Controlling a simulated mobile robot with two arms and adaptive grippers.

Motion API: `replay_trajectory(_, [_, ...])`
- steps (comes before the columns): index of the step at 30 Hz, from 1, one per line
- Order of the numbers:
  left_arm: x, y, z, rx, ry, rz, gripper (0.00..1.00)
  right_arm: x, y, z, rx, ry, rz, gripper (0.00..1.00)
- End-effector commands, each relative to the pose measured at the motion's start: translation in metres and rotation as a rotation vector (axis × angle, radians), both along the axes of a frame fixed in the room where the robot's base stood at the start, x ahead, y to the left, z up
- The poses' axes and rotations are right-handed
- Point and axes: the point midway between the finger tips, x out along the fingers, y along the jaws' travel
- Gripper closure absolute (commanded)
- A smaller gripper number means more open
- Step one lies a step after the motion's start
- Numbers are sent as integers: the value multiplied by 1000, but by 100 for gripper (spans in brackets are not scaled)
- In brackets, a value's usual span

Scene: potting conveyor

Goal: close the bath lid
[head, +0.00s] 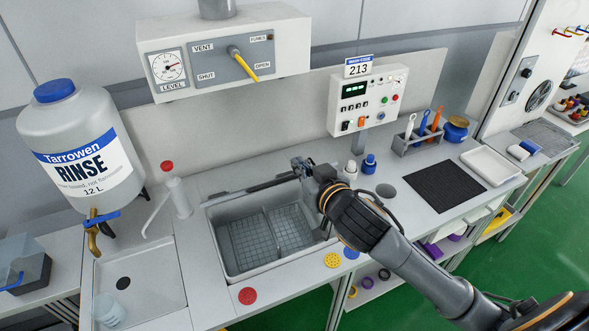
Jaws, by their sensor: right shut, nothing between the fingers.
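The bath (214,250) is a grey sunken basin in the middle of the worktop. Its top is uncovered, and mesh baskets (250,240) show inside. A thin dark strip (240,190) runs along its back edge. It may be the raised lid seen edge-on or its hinge; I cannot tell which. My right gripper (299,165) is at the bath's back right corner, its fingers shut and empty. Whether it touches the strip is unclear. My right wrist and forearm cover the bath's right edge. My left gripper is out of view.
A rinse jug (78,140) and a red-capped wash bottle (177,190) stand left. A vent panel (220,60) and control box (366,100) are above and behind. Small bottles (369,163) stand right of my gripper. A black mat (445,185) lies farther right. Coloured discs (247,296) lie in front.

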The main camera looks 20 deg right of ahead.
Motion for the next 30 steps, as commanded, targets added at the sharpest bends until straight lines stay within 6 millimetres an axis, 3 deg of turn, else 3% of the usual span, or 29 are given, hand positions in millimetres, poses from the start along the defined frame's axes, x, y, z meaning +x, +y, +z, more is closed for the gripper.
replay_trajectory(10, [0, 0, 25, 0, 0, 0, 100, 58, 2, -12, 0, 1, -1, 100])
replay_trajectory(18, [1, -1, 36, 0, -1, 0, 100, 36, 1, -43, -1, 4, 0, 100])
replay_trajectory(30, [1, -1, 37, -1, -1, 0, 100, 33, 1, -49, -1, 2, 1, 100])
